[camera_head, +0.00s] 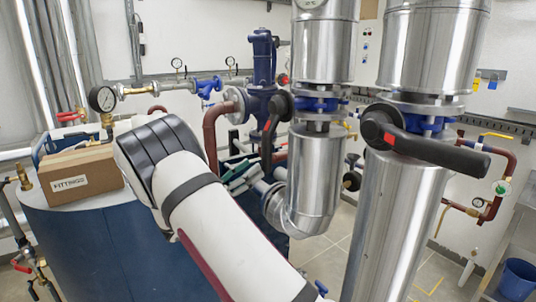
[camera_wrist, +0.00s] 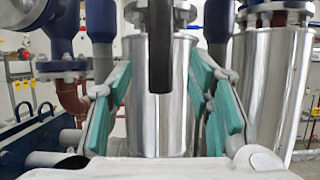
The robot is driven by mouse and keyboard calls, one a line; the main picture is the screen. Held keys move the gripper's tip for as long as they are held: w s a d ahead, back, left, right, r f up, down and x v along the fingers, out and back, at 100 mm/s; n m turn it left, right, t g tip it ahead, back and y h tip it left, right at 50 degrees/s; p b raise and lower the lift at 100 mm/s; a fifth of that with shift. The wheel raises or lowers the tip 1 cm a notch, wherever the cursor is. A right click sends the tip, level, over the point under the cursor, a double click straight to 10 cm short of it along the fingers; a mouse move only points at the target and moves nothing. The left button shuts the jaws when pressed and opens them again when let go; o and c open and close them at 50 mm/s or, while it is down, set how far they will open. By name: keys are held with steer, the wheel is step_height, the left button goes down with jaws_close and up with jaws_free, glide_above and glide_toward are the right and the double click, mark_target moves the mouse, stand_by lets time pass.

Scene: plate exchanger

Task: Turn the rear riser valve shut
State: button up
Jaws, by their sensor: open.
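The rear riser valve has a blue body (camera_head: 318,104) set in a silver riser. Its black lever (camera_head: 270,138) hangs down at the left of the riser. In the wrist view the lever (camera_wrist: 160,48) points straight down in front of the silver riser (camera_wrist: 160,118). My gripper (camera_head: 240,176) is beside the rear riser, partly hidden behind my white arm. In the wrist view my gripper (camera_wrist: 162,82) is open, with green pads spread left and right of the lever's lower end. No contact with the lever shows, and the depth between them is unclear.
The front riser stands to the right, its black lever (camera_head: 435,150) sticking out rightward. A blue pump body (camera_head: 262,100) and red-brown pipe (camera_head: 212,135) are at the left. A fittings box (camera_head: 80,175) sits on a blue tank (camera_head: 85,250). A blue bucket (camera_head: 518,280) is far right.

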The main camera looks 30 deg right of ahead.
mark_target(263, 159)
steer(key=p+x, duration=0.1)
steer(key=x, duration=0.6)
steer(key=shift+d, duration=0.2)
steer(key=shift+c, duration=0.3)
jaws_close()
